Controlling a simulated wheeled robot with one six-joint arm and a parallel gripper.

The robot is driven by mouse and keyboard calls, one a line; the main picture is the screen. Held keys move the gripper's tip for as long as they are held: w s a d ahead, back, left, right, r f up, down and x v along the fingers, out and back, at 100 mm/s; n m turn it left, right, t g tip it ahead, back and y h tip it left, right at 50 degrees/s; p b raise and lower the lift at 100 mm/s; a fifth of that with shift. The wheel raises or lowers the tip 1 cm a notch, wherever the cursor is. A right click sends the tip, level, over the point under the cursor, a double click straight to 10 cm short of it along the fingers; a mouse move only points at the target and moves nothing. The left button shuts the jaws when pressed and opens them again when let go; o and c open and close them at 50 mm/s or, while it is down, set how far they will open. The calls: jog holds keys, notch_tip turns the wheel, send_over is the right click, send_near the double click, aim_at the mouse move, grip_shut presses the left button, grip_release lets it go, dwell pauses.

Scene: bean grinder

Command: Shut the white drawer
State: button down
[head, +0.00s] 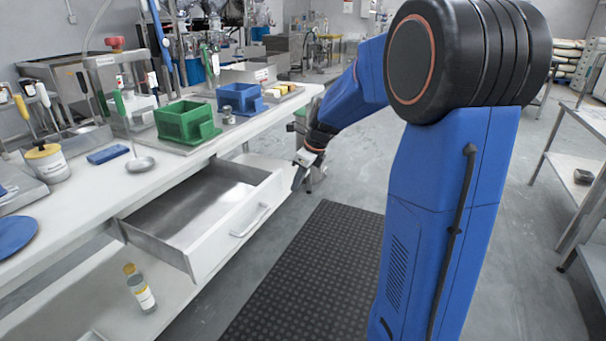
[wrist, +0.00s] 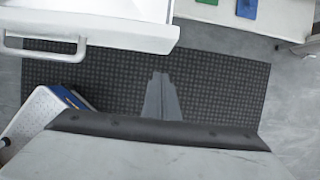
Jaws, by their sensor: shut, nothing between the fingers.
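The white drawer (head: 222,238) is pulled well out from under the white bench in the head view. Its grey metal inside looks empty. A pale bar handle (head: 250,220) is on its front. In the wrist view the drawer front (wrist: 125,33) crosses the top left, and the handle (wrist: 42,52) hangs at the left. My gripper (head: 297,182) is beyond the drawer's far front corner, on the aisle side. In the wrist view my gripper (wrist: 161,77) is shut and empty, below and apart from the drawer front, to the right of the handle.
The white bench (head: 75,205) holds a green bin (head: 184,124), a blue bin (head: 240,98), a ladle (head: 138,162) and a jar (head: 47,164). A bottle (head: 139,290) stands on the shelf below. A dark mat (head: 300,275) covers open floor before the drawer.

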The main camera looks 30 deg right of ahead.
aim_at(222, 161)
jog(key=shift+w+a+r, duration=0.1)
jog(key=shift+w+a, duration=0.45)
jog(key=shift+w, duration=0.15)
jog(key=shift+w+a+r, duration=0.1)
jog(key=shift+w+a, duration=0.4)
jog(key=shift+w, duration=0.2)
jog(key=w+a, duration=0.5)
jog(key=w, duration=0.2)
jog(key=w+a, duration=0.5)
jog(key=w, duration=0.2)
jog(key=w+a, duration=0.5)
jog(key=w, duration=0.2)
jog(key=shift+w+a, duration=0.3)
jog(key=shift+a, duration=0.1)
jog(key=shift+w+a+r, duration=0.1)
jog(key=shift+w, duration=0.1)
jog(key=shift+r, duration=0.1)
